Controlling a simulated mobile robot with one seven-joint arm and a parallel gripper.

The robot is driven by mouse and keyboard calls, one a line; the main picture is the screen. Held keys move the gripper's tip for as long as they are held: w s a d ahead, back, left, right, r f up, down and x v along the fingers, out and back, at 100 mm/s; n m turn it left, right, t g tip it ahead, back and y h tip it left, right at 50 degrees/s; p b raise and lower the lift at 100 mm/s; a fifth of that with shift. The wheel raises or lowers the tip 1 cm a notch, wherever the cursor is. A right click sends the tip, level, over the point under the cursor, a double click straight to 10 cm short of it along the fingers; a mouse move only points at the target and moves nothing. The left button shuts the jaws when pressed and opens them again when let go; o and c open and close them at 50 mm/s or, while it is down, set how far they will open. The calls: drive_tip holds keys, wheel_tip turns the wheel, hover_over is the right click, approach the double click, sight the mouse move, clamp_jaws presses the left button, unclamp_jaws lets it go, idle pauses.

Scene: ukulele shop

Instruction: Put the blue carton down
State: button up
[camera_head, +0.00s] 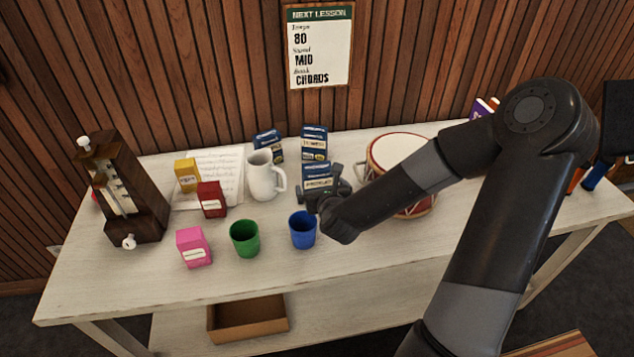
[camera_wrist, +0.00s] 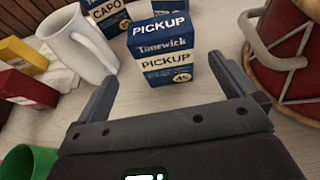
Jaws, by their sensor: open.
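A blue carton with white bands lettered PICKUP (camera_wrist: 166,47) stands upright on the table in the wrist view. It also shows in the head view (camera_head: 317,171), partly hidden by my gripper. My gripper (camera_wrist: 165,68) is open, with one finger on each side of this carton. Gaps show between the carton and both fingers, and it looks to rest on the tabletop (camera_head: 130,290). Two similar blue cartons stand behind it in the head view, one at the left (camera_head: 268,146) and one directly behind (camera_head: 314,140).
A white mug (camera_head: 263,177) is left of the carton, and a red drum (camera_head: 399,160) is close on the right. A blue cup (camera_head: 302,231) and green cup (camera_head: 245,238) stand in front. Red, yellow and pink boxes and a metronome (camera_head: 122,190) are farther left. The front edge is clear.

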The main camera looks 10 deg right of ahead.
sight(317, 180)
drive_tip(key=shift+m, duration=0.3)
drive_tip(key=x, duration=0.5)
drive_tip(key=shift+w+f, duration=0.1)
drive_tip(key=x, duration=0.5)
drive_tip(key=shift+w+d+f, duration=0.2)
drive_tip(key=shift+w+f, duration=0.05)
drive_tip(key=shift+f, duration=0.05)
drive_tip(key=c, duration=1.2)
